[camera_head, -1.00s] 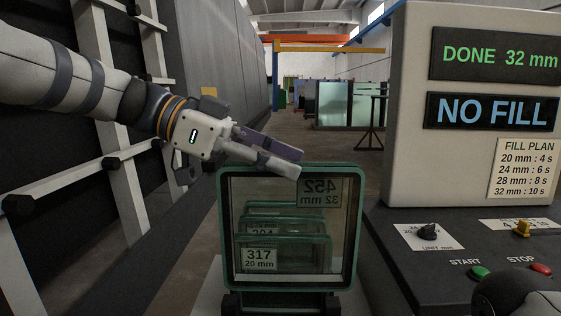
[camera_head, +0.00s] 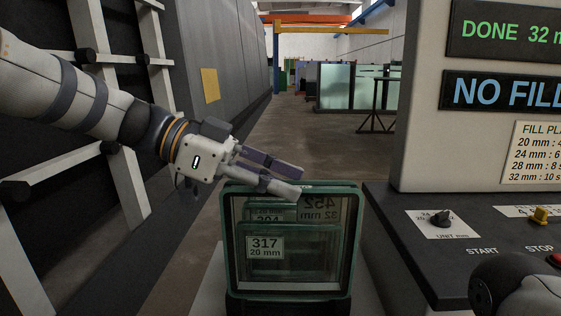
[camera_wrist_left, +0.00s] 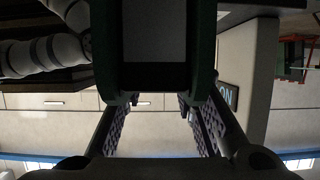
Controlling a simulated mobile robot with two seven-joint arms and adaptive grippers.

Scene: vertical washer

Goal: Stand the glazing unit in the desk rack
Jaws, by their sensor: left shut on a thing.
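My left gripper (camera_head: 280,182) is shut on the top edge of a large green-edged glazing unit (camera_head: 319,212). Its label, 452, 32 mm, reads mirrored. The unit hangs upright at the lower middle of the head view. In the left wrist view, the unit's dark-green edges (camera_wrist_left: 205,50) stand between the fingers (camera_wrist_left: 157,125). Smaller units, one labelled 317, 20 mm (camera_head: 265,246), show through its glass. The dark desk rack (camera_head: 290,305) shows at the bottom edge; whether the held unit's lower edge touches it, I cannot tell. My right gripper is out of view.
A control desk (camera_head: 425,270) with a dial and buttons stands close on the right, below a panel reading NO FILL (camera_head: 500,90). A dark frame with pale bars (camera_head: 115,110) stands on the left. The floor beyond the units is open.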

